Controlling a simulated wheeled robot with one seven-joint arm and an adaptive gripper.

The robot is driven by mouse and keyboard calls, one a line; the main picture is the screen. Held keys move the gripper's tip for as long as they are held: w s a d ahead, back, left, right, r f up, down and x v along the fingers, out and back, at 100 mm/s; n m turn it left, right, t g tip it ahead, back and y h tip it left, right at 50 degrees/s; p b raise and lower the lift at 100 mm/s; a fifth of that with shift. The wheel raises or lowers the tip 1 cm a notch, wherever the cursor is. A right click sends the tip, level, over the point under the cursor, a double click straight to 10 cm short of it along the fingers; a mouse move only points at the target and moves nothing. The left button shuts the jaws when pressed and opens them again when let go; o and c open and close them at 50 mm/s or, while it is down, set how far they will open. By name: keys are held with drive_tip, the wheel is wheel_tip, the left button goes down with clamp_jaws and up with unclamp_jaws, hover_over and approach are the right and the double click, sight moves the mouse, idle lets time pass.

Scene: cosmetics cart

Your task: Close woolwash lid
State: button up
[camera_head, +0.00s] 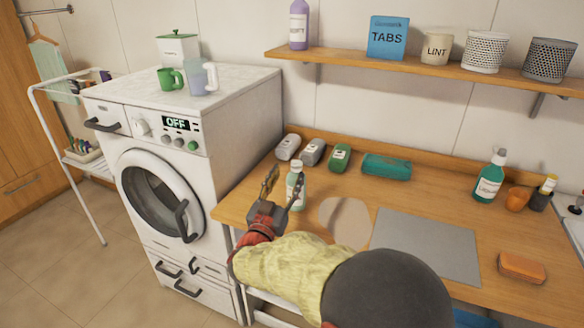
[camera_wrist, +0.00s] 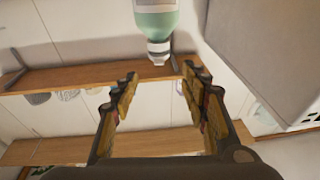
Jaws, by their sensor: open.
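A pale green bottle with a white cap (camera_head: 296,187) stands upright near the left end of the wooden counter; I take it as the woolwash, but its label is not readable. In the wrist view the bottle (camera_wrist: 155,20) appears upside down at the top, with its white cap (camera_wrist: 159,50) toward my fingers. I cannot tell clearly how its lid sits. My gripper (camera_head: 283,186) is open and empty beside the bottle; one finger partly covers the bottle in the head view. In the wrist view my fingertips (camera_wrist: 160,78) are spread, with the cap just beyond the gap.
The washing machine (camera_head: 233,115) stands left of the counter. Several small containers and a teal pack (camera_head: 387,166) line the counter's back. The grey mat (camera_head: 425,245) is clear.

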drive_tip(key=v, duration=0.5)
drive_tip(key=shift+s, duration=0.1)
